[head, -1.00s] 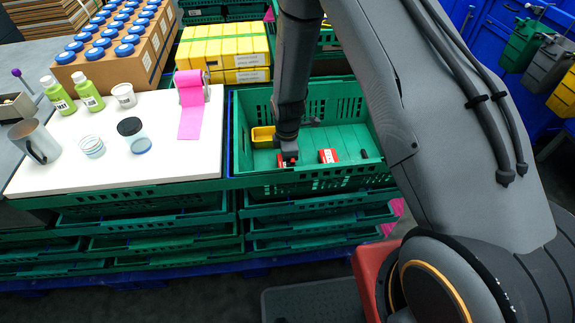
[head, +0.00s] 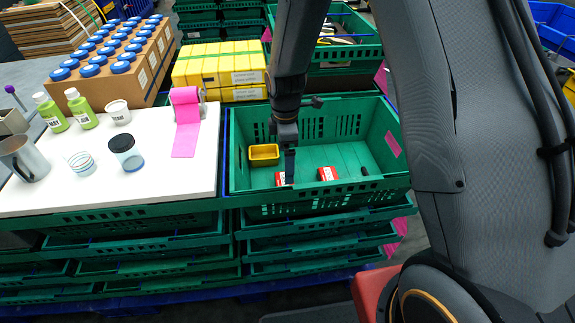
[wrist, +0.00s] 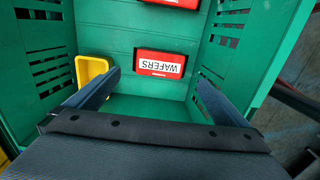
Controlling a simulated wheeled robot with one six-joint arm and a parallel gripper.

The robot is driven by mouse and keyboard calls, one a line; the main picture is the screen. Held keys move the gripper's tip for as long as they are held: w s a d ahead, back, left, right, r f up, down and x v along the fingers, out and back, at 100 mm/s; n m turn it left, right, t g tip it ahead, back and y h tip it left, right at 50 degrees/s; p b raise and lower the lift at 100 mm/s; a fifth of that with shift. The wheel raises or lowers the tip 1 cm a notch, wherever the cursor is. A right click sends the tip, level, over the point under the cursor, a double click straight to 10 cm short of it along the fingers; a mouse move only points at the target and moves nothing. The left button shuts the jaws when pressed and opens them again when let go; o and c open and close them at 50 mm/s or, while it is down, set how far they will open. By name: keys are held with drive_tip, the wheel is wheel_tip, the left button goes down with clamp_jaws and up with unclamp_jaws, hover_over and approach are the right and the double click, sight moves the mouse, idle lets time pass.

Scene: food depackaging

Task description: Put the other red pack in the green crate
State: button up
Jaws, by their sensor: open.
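Two red packs lie flat on the floor of the green crate (head: 400,150). The left red pack (head: 281,179) is partly hidden by my gripper (head: 290,178). The right red pack (head: 328,173) lies apart from it. In the wrist view, one red pack (wrist: 160,64), labelled WAFERS upside down, shows whole, and another red pack (wrist: 176,3) is cut by the top edge. My gripper also shows in the wrist view (wrist: 158,82), open, with its fingers spread wide and nothing between them. It is inside the crate's outline, above the packs.
A yellow tub (head: 264,154) stands in the crate left of the packs, and a small black item (head: 365,171) lies to the right. A white board (head: 100,185) left of the crate bears a pink roll (head: 186,115), jars and bottles. The crate walls surround my gripper.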

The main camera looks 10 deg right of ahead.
drive_tip(key=s+d+r+m, duration=0.5)
drive_tip(key=s+r+m, duration=0.2)
drive_tip(key=s+m, duration=0.1)
drive_tip(key=s+d+r+m+t, duration=0.1)
drive_tip(key=s+d+r+m, duration=0.5)
drive_tip(key=s+m, duration=0.3)
drive_tip(key=shift+r+m, duration=0.5)
drive_tip(key=shift+r, duration=0.05)
